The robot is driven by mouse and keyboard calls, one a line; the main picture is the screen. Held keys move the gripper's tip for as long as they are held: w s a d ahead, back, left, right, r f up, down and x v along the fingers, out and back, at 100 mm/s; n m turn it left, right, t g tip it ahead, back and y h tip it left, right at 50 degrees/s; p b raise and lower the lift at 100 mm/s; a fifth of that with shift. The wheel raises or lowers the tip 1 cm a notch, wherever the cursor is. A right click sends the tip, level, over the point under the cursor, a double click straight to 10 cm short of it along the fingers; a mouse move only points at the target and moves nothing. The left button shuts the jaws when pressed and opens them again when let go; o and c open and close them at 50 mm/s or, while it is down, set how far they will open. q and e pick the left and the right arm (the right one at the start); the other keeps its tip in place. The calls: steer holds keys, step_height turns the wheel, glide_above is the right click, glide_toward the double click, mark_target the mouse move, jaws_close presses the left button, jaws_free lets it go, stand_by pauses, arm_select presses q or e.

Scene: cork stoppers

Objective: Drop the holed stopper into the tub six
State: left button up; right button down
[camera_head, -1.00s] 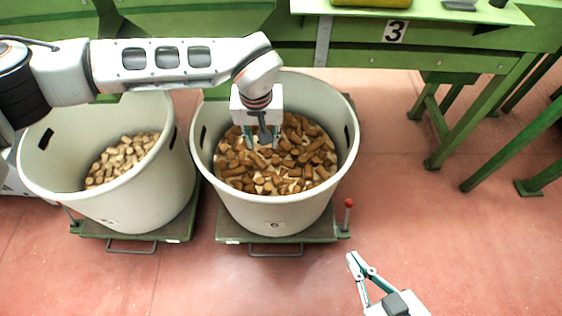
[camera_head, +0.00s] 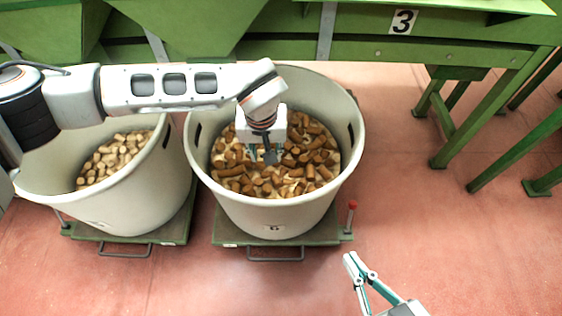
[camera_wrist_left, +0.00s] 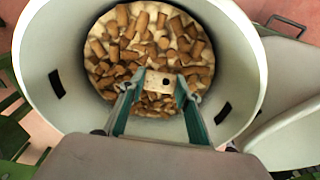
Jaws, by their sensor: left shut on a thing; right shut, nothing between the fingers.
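Tub six (camera_head: 268,216) is a large cream tub with a 6 on its front, partly filled with brown corks. Its wall also shows in the left wrist view (camera_wrist_left: 65,35). My left gripper (camera_head: 258,156) is inside the tub's opening, above the corks, pointing down. It is shut on the holed stopper (camera_wrist_left: 155,84), a pale cork with a dark hole, seen between the fingertips in the left wrist view. In the head view the stopper is hard to make out. My right gripper (camera_head: 352,262) is shut and empty, in front of the tub at the right.
A second cream tub (camera_head: 130,210) with paler corks stands left of tub six. Both stand on green wheeled bases (camera_head: 325,232). A green bench marked 3 (camera_head: 470,52) is behind.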

arm_select(q)
steer(key=o, duration=0.8)
steer(key=shift+r, duration=0.1)
steer(key=r, duration=0.4)
steer(key=s+r, duration=0.1)
steer(key=r, duration=0.6)
steer(key=shift+s+r, duration=0.4)
